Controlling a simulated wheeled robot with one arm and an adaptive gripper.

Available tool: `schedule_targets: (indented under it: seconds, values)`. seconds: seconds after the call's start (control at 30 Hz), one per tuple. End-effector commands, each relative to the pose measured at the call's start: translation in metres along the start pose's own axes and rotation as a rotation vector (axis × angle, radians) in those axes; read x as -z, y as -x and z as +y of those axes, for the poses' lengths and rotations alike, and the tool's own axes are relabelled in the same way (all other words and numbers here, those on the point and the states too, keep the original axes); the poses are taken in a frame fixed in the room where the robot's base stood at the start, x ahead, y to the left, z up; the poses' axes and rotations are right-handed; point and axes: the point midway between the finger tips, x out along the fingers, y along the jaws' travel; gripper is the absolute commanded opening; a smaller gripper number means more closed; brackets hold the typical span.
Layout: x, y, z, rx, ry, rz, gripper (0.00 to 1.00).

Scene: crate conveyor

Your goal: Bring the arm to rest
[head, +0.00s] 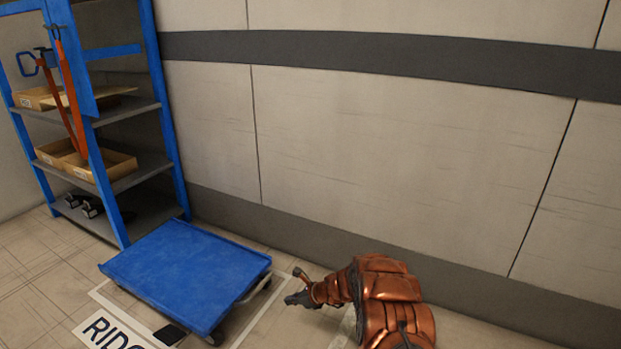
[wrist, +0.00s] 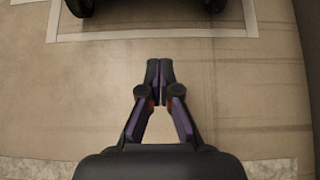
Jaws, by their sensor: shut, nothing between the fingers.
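My arm, in copper-coloured covering, reaches in from the bottom right of the head view. My gripper (head: 290,300) is at its end, just right of the blue platform cart, with a gap of floor between them. In the wrist view my gripper (wrist: 159,68) points at the floor with its two fingertips together. Nothing is between the fingers. Dark wheels of the cart (wrist: 80,8) show at the top edge of the wrist view.
The blue cart (head: 185,270) stands on a white-outlined floor area with lettering (head: 115,333). Blue shelving (head: 165,110) with cardboard boxes (head: 110,163) is at the left. A panelled wall (head: 390,150) runs behind. Open floor (wrist: 240,110) lies around my gripper.

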Motion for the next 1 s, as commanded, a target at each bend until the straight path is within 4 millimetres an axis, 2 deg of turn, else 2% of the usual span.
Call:
schedule_targets:
  seconds: [0.17,0.2,0.4,0.6,0.8,1.0]
  values:
    - [-0.062,0.043,0.014,-0.046,0.096,-0.025,0.0]
    - [-0.079,0.056,0.019,-0.061,0.128,-0.032,0.0]
    - [-0.152,0.121,0.048,-0.133,0.296,-0.055,0.0]
    - [-0.215,0.19,0.081,-0.206,0.47,-0.072,0.0]
    - [-0.264,0.261,0.115,-0.272,0.644,-0.074,0.0]
    - [-0.304,0.335,0.15,-0.339,0.821,-0.065,0.0]
